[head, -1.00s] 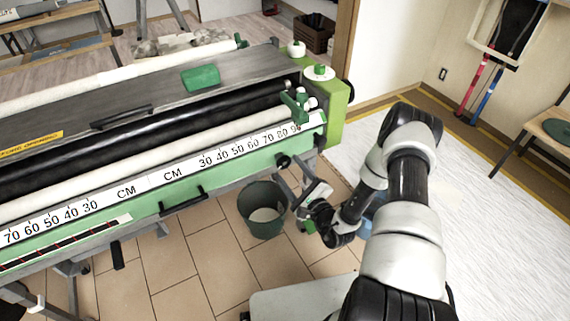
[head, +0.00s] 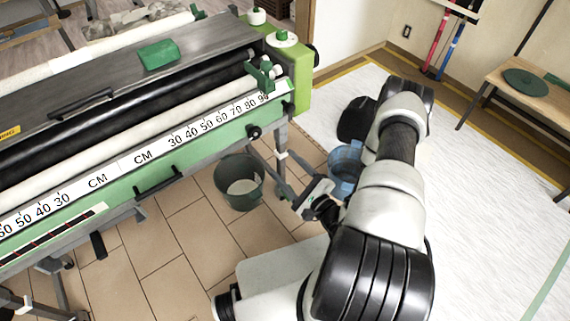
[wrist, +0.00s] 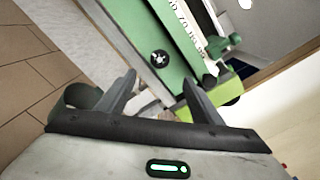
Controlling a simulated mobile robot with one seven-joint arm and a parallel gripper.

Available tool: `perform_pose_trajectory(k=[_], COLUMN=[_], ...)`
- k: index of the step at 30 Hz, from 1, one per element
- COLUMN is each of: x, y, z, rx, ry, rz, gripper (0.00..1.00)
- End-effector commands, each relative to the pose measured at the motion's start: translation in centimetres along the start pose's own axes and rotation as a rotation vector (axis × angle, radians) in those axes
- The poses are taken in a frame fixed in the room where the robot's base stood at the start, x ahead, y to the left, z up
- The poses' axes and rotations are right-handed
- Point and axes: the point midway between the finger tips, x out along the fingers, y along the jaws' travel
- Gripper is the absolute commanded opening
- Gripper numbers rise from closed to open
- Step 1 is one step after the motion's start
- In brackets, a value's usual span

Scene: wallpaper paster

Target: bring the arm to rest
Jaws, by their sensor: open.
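My gripper (wrist: 158,88) is open in the wrist view, its two dark fingers apart with nothing between them. Beyond the fingers is the green end of the wallpaper paster (wrist: 170,35) with a black knob. In the head view my gripper (head: 297,182) is small and partly hidden by my arm, to the right of the dark green bucket. It is below the right end of the paster (head: 228,117). My arm (head: 385,210) reaches up and bends back down on the right side.
The dark green bucket (head: 239,181) stands on the tiles below the paster. A blue bucket (head: 345,165) stands beside my arm, partly hidden. A wooden bench (head: 530,85) stands at the upper right. White sheeting (head: 490,210) covers the floor at right.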

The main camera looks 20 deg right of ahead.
Motion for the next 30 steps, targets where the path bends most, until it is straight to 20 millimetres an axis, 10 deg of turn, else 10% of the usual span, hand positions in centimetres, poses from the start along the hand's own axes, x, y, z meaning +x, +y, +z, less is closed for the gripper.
perform_pose_trajectory(k=[11,20,30], x=[1.1,4.1,-2.9], y=[-1.1,-5.4,-5.5], z=[1.8,17.6,31.3], rx=[-0.007,-0.094,-0.439], ry=[-0.065,-0.522,-0.818], rz=[0.029,0.388,0.984], gripper=[0.6,0.6,0.6])
